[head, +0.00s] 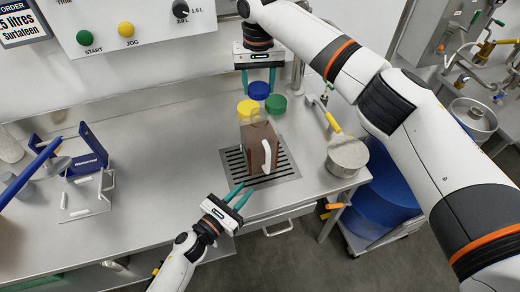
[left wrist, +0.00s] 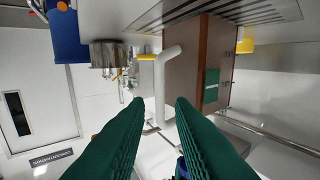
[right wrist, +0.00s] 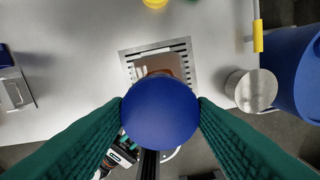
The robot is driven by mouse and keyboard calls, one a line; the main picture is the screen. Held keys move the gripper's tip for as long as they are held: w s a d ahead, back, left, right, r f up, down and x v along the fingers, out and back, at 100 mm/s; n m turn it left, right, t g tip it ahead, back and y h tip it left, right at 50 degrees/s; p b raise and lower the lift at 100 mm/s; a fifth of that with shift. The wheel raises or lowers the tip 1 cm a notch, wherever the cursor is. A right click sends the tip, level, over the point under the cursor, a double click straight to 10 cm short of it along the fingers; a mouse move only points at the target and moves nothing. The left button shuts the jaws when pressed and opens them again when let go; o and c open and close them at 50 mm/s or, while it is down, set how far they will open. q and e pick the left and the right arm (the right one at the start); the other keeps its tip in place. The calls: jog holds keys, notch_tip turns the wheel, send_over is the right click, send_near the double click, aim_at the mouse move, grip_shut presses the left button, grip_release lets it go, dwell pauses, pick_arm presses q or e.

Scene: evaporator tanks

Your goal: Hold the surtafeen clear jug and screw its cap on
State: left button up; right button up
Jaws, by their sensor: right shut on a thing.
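The surtafeen clear jug (head: 258,150) stands upright on the slotted drain grate, full of brown liquid, with a clear top and a white handle (head: 267,157) on its near side. My right gripper (head: 260,82) is shut on a blue cap (right wrist: 160,113), held above and behind the jug in the head view. In the right wrist view the cap hides much of the jug (right wrist: 158,66). My left gripper (head: 245,190) is open and empty, in front of the jug and apart from it. In the left wrist view the jug's handle (left wrist: 165,85) and brown side (left wrist: 205,60) are just ahead of the fingers.
A yellow cap (head: 247,108) and a green cap (head: 276,103) are behind the jug. A steel pot (head: 347,157) stands to the right, near a blue drum (head: 380,195). A blue-framed stand (head: 88,163) is at the left. The counter between stand and grate is clear.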

aim_at(267, 171)
pick_arm(q)
jog(key=x, duration=1.1)
jog(key=shift+w+d, duration=0.3)
jog(key=shift+c, duration=0.4)
grip_shut()
